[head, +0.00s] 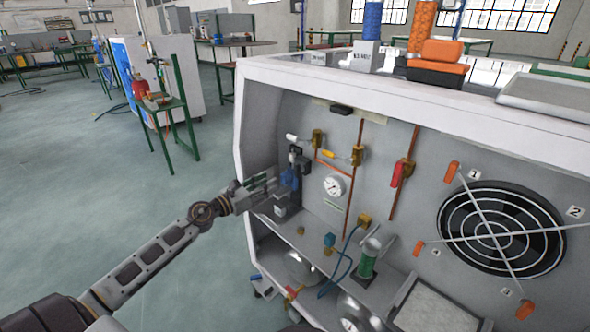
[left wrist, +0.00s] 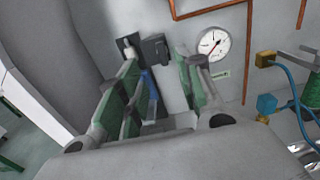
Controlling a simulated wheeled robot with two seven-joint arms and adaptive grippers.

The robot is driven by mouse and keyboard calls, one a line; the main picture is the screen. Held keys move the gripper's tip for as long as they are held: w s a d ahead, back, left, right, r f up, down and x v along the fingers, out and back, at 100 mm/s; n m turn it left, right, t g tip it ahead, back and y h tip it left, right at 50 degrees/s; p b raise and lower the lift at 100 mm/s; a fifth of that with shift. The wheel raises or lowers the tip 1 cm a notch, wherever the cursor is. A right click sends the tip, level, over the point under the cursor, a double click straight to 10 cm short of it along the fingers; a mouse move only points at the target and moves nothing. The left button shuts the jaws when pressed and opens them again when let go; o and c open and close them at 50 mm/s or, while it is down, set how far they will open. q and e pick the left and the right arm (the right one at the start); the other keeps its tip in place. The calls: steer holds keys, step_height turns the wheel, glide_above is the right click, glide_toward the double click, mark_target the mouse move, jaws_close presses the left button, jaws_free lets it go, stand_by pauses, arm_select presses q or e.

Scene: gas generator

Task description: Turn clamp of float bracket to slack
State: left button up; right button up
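A black bracket with a clamp-like block (head: 299,162) is on the cabinet's back wall at the left, above a blue part (head: 289,178). In the left wrist view the black block (left wrist: 154,50) and a blue strip (left wrist: 150,92) show between and beyond the fingers. I cannot make out which part is the clamp or how it is turned. My left gripper (head: 268,184) reaches into the cabinet's left side, in front of the bracket. In the left wrist view its green-padded fingers (left wrist: 160,78) are apart, with nothing visibly held. The left finger partly hides the blue part. My right gripper is out of view.
The cabinet's white left wall (head: 240,125) is close beside my left arm. A shelf (head: 318,258) runs below. A large fan (head: 500,235) is far right.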

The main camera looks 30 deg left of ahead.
arm_select(q)
steer(key=shift+w, duration=0.15)
glide_toward(296, 168)
steer(key=shift+w, duration=1.15)
steer(key=shift+p+x, duration=0.4)
steer(key=shift+x, duration=2)
steer(key=shift+d+x, duration=0.2)
steer(key=shift+x, duration=1.15)
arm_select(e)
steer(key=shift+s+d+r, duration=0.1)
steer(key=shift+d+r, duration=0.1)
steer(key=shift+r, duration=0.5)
arm_select(q)
steer(key=shift+c, duration=0.2)
jaws_close()
